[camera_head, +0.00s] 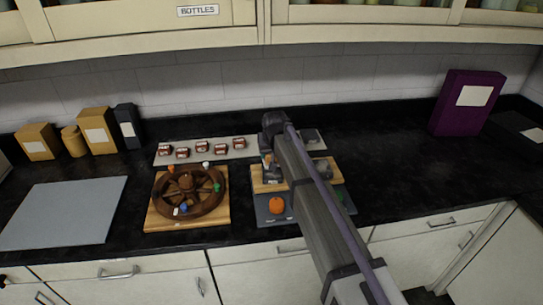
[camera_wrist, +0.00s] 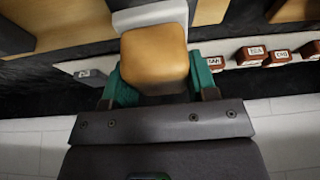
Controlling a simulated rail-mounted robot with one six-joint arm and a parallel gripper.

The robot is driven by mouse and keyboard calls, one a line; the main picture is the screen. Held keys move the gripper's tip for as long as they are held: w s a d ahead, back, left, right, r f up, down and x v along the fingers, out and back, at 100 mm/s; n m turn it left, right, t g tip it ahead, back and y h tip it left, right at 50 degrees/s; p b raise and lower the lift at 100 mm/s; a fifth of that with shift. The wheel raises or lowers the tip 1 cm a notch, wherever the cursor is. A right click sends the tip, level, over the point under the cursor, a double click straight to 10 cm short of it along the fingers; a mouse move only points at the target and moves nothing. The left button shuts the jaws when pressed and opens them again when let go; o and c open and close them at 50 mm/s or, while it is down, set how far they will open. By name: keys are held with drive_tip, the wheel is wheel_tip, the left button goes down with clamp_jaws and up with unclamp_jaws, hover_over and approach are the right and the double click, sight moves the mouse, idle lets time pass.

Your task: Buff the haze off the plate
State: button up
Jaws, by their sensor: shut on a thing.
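My gripper (camera_wrist: 160,88) shows in the wrist view with its teal fingers on both sides of an orange-tan block (camera_wrist: 155,57). It is shut on this block, and a pale part (camera_wrist: 150,17) shows beyond the block's far edge. In the head view my arm covers most of the gripper and the block, above a small wooden board (camera_head: 263,187) right of centre. I cannot tell for sure which thing is the plate. A flat pale grey sheet (camera_head: 65,212) lies at the left of the counter. No haze can be made out.
A wooden board (camera_head: 157,215) carries a brown wheel with coloured pegs. Behind it, several labelled red-brown blocks stand on a grey strip (camera_head: 222,156). A dark tray (camera_head: 265,219) holds an orange ball (camera_head: 277,205). A purple box (camera_head: 467,103) stands back right. The counter's right side is mostly clear.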

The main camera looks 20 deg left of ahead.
wheel_tip(320, 180, up, 6)
drive_tip(key=p, duration=0.6)
wheel_tip(320, 180, up, 3)
drive_tip(key=p, duration=0.3)
drive_tip(key=shift+r, duration=0.15)
drive_tip(key=shift+f, duration=0.2)
